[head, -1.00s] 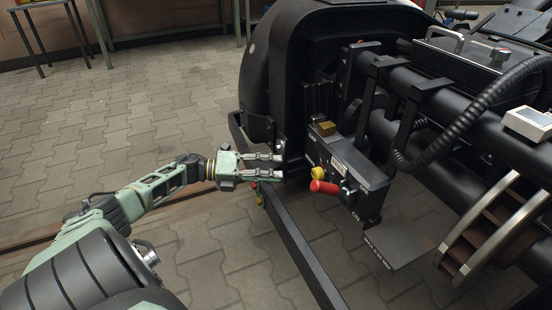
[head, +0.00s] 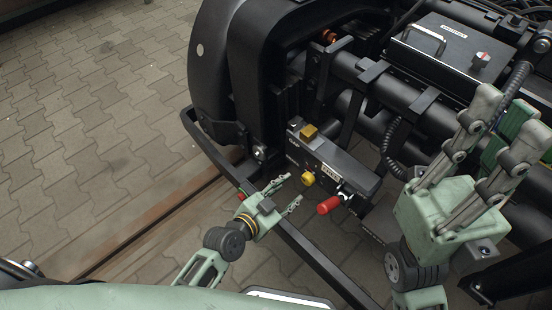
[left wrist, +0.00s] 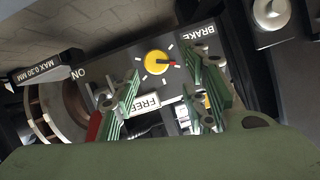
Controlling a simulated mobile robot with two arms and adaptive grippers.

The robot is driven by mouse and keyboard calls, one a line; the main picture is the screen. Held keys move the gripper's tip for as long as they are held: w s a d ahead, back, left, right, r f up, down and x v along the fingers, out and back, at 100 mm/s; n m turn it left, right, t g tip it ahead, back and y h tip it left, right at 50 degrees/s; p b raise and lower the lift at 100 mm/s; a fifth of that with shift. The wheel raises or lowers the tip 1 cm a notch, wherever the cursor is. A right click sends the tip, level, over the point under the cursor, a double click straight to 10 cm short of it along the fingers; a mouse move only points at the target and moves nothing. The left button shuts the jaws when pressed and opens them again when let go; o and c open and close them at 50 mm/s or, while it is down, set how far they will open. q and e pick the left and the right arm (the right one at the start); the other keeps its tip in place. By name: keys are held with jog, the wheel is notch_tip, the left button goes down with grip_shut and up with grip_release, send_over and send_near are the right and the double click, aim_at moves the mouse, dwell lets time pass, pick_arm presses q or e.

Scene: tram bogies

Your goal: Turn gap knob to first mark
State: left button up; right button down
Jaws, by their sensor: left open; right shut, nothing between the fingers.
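The yellow gap knob (head: 308,179) sits on the front of a dark control box (head: 350,172). In the left wrist view the knob (left wrist: 154,62) has white marks around it and a red pointer towards the right. My left gripper (head: 292,189) is open, its fingertips just left of the knob in the head view and apart from it. The left wrist view shows its two green-padded fingers (left wrist: 164,97) with the knob beyond, between them. My right gripper (head: 512,108) is shut and empty, raised over the bogie at the right.
A red-handled lever (head: 329,206) sticks out right of the knob. A brass-coloured block (head: 309,132) is on the box top. A black frame bar (head: 305,248) runs below the box. Paved floor (head: 90,120) is clear at left.

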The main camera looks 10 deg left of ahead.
aim_at(308, 183)
pick_arm(q)
jog(key=b+x, duration=0.1)
jog(key=x, duration=0.1)
jog(key=d+b+x, duration=0.1)
jog(key=x, duration=0.2)
jog(key=b+x, duration=0.1)
jog(key=x, duration=0.1)
jog(key=shift+d+r, duration=0.25)
jog(key=shift+d, duration=0.1)
jog(key=shift+c, duration=0.2)
jog(key=shift+h, duration=0.3)
jog(key=c, duration=0.9)
